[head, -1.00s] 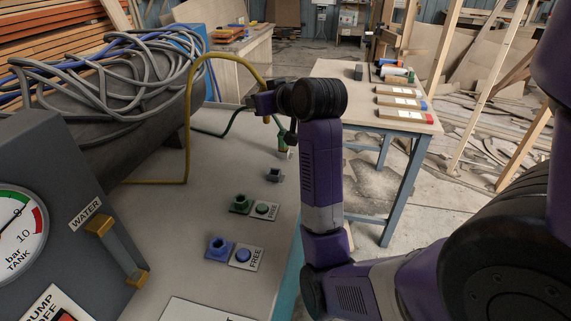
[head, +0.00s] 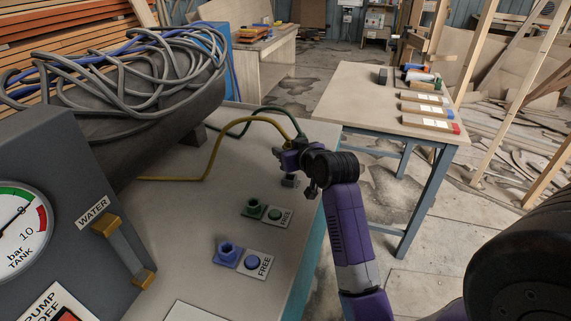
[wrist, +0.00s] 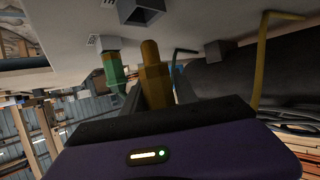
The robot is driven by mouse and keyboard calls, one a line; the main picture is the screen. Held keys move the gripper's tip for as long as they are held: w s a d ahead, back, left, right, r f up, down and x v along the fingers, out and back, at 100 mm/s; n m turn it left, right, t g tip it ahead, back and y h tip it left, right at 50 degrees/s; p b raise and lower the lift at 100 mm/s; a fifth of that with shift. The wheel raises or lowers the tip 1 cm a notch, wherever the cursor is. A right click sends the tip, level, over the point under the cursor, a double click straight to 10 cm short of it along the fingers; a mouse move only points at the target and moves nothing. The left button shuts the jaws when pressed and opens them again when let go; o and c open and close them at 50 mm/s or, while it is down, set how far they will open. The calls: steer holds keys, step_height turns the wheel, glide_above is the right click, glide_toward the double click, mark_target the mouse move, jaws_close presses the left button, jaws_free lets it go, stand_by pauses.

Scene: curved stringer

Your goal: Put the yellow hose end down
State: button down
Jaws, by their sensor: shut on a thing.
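My gripper (head: 288,158) is low over the grey bench top (head: 205,205) near its right edge. It is shut on the yellow hose end (wrist: 151,62), which stands between the fingers in the wrist view. The yellow hose (head: 207,163) lies along the bench, then rises in a low arch to my gripper. A small grey socket (head: 290,181) sits just below my gripper in the head view; its square opening (wrist: 142,11) shows in the wrist view. Whether the hose end touches the bench is hidden.
The green hose end (wrist: 112,68) stands close beside the yellow one, with its green hose (head: 268,110) behind. A green socket (head: 254,207) and a blue socket (head: 227,252) sit nearer, beside FREE labels. The gauge box (head: 60,190) stands at left. A wooden table (head: 365,95) is beyond.

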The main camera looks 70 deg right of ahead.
steer(key=shift+f, duration=2.3)
steer(key=shift+f, duration=0.2)
steer(key=c, duration=1)
jaws_free()
steer(key=shift+o, duration=0.2)
